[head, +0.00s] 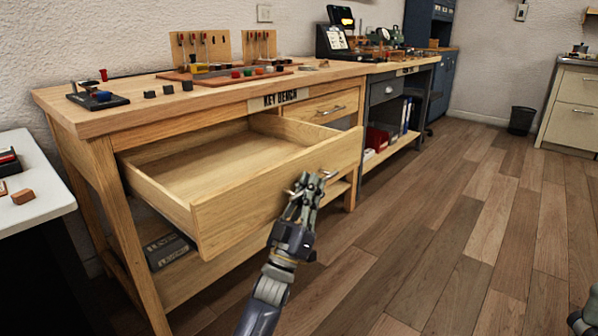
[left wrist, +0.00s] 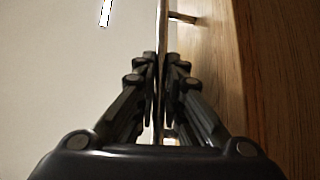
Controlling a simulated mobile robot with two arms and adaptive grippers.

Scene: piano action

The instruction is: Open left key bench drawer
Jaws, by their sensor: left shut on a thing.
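The left key bench drawer (head: 275,193) is pulled well out from the key bench (head: 110,118), and its inside looks empty. My left gripper (head: 308,182) is at the drawer's front face, shut on the metal bar handle (head: 298,191). In the left wrist view, the fingers (left wrist: 160,75) close around the handle (left wrist: 162,30), with the wooden drawer front (left wrist: 225,80) on the right. My right gripper is not clearly in view; only a dark piece of my body shows at the lower right corner of the head view.
A second drawer (head: 322,110) in the key bench is shut. A white table (head: 30,185) stands at the left. Boxes (head: 167,250) lie on the shelf below the open drawer. The wooden floor (head: 430,230) to the right is clear. A black bin (head: 521,120) stands by the far wall.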

